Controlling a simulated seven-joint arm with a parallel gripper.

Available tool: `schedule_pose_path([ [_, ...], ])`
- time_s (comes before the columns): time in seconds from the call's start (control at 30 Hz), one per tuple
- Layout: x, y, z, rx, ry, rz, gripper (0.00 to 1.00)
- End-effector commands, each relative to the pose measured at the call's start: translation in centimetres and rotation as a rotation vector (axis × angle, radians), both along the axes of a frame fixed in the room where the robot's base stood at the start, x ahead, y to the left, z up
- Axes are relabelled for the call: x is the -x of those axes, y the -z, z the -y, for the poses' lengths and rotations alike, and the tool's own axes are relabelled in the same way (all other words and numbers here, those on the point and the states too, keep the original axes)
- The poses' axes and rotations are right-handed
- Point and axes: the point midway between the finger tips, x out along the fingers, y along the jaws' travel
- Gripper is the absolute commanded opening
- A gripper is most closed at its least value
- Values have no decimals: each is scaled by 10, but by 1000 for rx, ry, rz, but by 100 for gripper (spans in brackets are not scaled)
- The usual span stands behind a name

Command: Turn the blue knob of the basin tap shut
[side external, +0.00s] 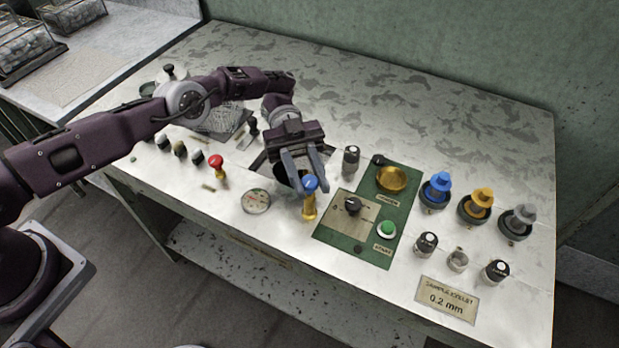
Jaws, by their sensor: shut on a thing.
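The blue knob (310,183) sits on top of a brass tap (310,207) near the front edge of the table, just left of the green panel. My gripper (307,184) reaches down from behind, with its two grey-blue fingers shut on the blue knob. The fingers hide part of the knob, and its turn angle cannot be read. A dark square opening (260,167) in the tabletop lies behind the tap, mostly covered by my gripper.
A red-knobbed tap (216,163) and a round dial (256,201) stand to the left. The green panel (340,243) with a brass bowl (391,179) is close on the right. Blue, yellow and grey capped pieces stand further right. The back right tabletop is clear.

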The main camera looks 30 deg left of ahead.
Motion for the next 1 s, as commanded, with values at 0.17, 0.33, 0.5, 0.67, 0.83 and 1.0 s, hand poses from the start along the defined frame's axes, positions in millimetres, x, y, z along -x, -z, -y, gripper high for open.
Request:
schedule_pose_path([
  [0.17, 1, -2, 2, 8, 5, -4, 32],
  [0.33, 1, -1, 1, 5, 3, -2, 48],
  [0.5, 1, -1, 1, 4, 1, -1, 48],
  [0.67, 0, -20, 1, 4, 3, 1, 48],
  [0.83, 0, -63, 1, 4, 2, 2, 48],
  [1.0, 1, -93, 1, 4, 2, 0, 48],
])
